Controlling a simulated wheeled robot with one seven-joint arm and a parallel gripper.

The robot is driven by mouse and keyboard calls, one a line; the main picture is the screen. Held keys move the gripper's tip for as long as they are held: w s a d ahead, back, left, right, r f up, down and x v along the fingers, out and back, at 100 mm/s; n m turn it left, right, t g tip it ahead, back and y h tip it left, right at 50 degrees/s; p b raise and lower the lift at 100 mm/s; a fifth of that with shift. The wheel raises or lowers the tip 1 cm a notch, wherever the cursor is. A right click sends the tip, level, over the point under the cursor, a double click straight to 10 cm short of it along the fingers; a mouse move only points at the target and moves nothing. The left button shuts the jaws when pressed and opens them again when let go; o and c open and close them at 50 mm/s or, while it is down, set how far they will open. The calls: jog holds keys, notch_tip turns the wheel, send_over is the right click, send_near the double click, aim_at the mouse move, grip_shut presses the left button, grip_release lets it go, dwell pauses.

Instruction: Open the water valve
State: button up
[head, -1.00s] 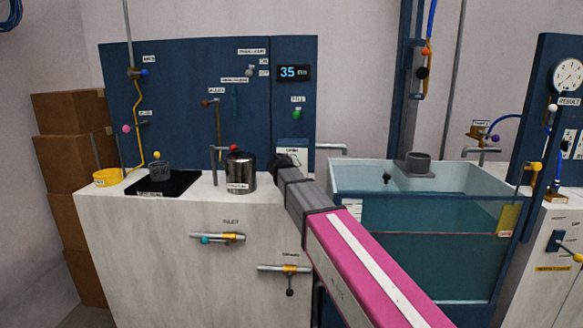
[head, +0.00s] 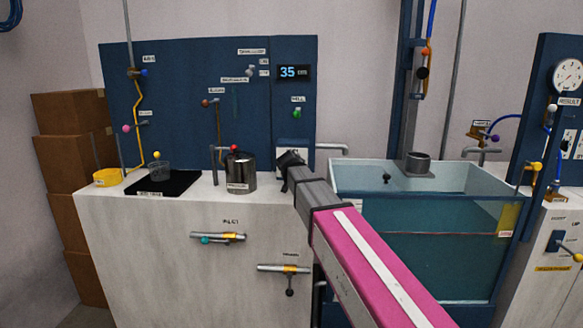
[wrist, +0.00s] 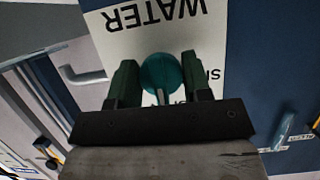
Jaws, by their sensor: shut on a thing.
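The water valve has a round teal knob (wrist: 160,71), seen in the wrist view in front of a white plate (wrist: 110,38) lettered WATER, which appears upside down there. My gripper (wrist: 160,63) is shut on this knob, with one dark green finger on each side of it. In the head view my gripper (head: 291,158) is at the small white panel at the right end of the counter. It hides the knob there. How far the valve is turned cannot be told.
A steel pot (head: 241,173) stands on the counter just left of my gripper. A grey pipe (head: 331,149) juts out to the right, and a water tank (head: 425,195) stands beyond it. A display (head: 293,72) above reads 35.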

dwell(0.3)
jog(key=o, duration=0.9)
jog(key=shift+c, duration=0.2)
jog(key=shift+s, duration=0.15)
jog(key=v, duration=1)
jog(key=shift+s+r, duration=0.2)
jog(key=shift+s, duration=0.1)
